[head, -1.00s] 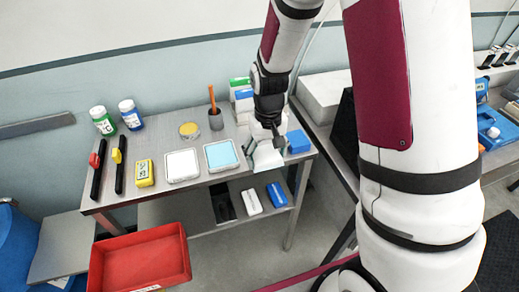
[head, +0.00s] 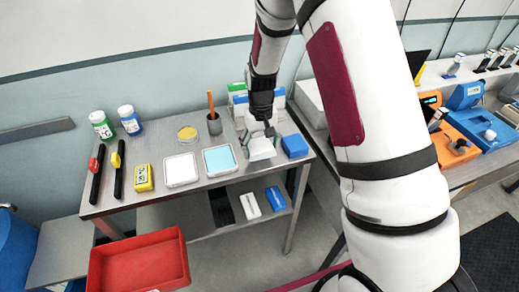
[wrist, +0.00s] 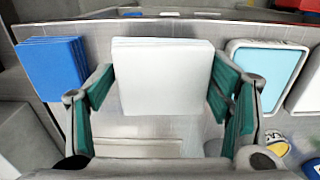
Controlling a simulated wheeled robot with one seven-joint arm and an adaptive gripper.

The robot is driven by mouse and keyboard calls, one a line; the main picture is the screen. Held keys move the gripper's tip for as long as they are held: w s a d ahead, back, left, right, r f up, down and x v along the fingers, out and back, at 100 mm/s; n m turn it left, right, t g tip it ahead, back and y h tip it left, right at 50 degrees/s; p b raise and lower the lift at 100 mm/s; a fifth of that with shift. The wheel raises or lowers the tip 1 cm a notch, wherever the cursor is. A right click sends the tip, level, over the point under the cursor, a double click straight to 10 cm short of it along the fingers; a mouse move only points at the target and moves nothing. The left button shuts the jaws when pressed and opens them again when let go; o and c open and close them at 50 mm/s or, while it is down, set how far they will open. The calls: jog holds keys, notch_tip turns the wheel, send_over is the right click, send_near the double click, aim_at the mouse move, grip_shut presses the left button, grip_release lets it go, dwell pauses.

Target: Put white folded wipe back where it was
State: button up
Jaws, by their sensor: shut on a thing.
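The white folded wipe (wrist: 165,75) is a flat, squared stack between the teal-padded fingers of my gripper (wrist: 165,95) in the wrist view. In the head view, my gripper (head: 264,136) points down, and the white folded wipe (head: 262,153) shows below it, partly hidden by the fingers. My gripper is shut on it. The wipe is over the steel bench, between the light-blue tray and a blue folded wipe (head: 295,145). The blue wipe also shows at left in the wrist view (wrist: 52,65). I cannot tell whether the white wipe touches the bench.
The light-blue tray (head: 219,160) and a white tray (head: 180,170) lie left on the bench (head: 160,205). A pot (head: 214,123) and several boxes (head: 239,98) stand behind. A red bin (head: 140,263) is at front left. More wipes lie on the lower shelf.

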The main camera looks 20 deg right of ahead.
aim_at(260, 142)
jog(key=shift+w+d+f, duration=0.1)
jog(key=shift+w+f, duration=0.15)
jog(key=shift+w, duration=0.75)
notch_tip(260, 142, down, 2)
jog(key=shift+s+f+p, duration=0.1)
jog(key=shift+s+p, duration=0.05)
jog(key=shift+p, duration=0.25)
jog(key=shift+f, duration=0.5)
jog(key=shift+f, duration=0.1)
jog(key=o, duration=1.1)
jog(key=shift+o, duration=0.2)
